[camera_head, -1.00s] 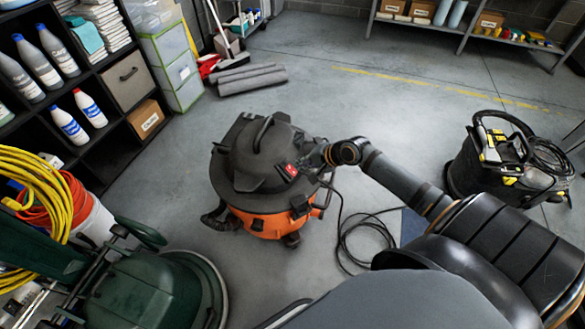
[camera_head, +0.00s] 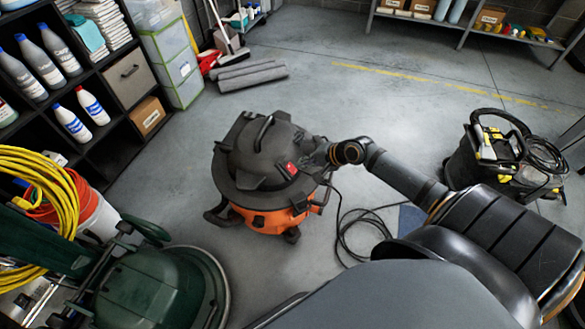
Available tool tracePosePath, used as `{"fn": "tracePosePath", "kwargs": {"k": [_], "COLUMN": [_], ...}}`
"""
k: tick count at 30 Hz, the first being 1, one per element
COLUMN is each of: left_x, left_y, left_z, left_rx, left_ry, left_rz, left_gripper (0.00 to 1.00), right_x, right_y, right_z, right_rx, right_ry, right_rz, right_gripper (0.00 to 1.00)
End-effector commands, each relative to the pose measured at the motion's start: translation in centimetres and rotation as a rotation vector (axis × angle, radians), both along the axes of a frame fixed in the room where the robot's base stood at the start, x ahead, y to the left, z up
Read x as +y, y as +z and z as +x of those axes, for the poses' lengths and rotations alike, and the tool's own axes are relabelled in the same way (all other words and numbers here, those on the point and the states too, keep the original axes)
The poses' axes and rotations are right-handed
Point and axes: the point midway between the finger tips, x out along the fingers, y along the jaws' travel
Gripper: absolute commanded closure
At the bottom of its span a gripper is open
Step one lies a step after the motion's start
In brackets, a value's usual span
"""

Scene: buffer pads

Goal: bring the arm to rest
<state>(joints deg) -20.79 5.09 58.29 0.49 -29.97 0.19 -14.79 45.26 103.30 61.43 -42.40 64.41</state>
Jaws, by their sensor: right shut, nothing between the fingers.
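My right arm comes in from the lower right and reaches toward the middle of the view. Its dark right gripper (camera_head: 318,158) is at the arm's far end, shut and empty. In the picture it overlaps the right side of the black and orange shop vacuum (camera_head: 262,165) standing on the floor. Dark on dark, the fingertips are hard to make out, and I cannot tell how far they are from the vacuum. My left gripper is not in view.
A green floor machine (camera_head: 155,290) stands at lower left, below a yellow coiled hose (camera_head: 62,200). A black shelf (camera_head: 105,150) with bottles is at left. Grey rolled mats (camera_head: 252,77) lie behind. A black and yellow machine (camera_head: 505,160) stands at right. The floor between is mostly clear.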

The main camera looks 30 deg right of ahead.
Motion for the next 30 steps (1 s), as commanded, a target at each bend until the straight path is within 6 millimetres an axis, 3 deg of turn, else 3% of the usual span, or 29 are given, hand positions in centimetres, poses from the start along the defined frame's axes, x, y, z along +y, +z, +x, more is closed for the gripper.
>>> {"fn": "tracePosePath", "kwargs": {"k": [8, 11, 14, 17, 18, 20, 21, 24, 30], "left_x": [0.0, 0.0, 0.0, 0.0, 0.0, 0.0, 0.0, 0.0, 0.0], "left_y": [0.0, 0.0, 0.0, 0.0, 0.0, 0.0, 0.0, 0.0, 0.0], "left_z": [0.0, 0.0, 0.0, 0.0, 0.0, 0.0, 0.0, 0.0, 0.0], "left_rx": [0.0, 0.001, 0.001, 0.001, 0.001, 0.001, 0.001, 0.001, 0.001], "left_ry": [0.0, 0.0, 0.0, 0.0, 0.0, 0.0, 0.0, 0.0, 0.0], "left_rz": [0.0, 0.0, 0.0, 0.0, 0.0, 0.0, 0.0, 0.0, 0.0], "left_gripper": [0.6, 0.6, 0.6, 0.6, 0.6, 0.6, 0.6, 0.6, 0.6], "right_x": [0.0, -0.4, -2.1, -4.1, -4.5, -4.5, -4.2, -2.8, 1.5], "right_y": [0.0, -0.9, -5.0, -12.1, -15.2, -19.5, -22.1, -27.1, -33.3], "right_z": [0.0, -0.2, -1.3, -4.6, -6.5, -9.6, -11.8, -16.9, -25.3], "right_rx": [0.0, 0.002, 0.012, 0.056, 0.086, 0.134, 0.167, 0.239, 0.326], "right_ry": [0.0, 0.0, 0.013, 0.078, 0.125, 0.213, 0.278, 0.448, 0.769], "right_rz": [0.0, -0.02, -0.124, -0.308, -0.388, -0.496, -0.558, -0.674, -0.793], "right_gripper": [1.0, 1.0, 1.0, 1.0, 1.0, 1.0, 1.0, 1.0, 1.0]}}
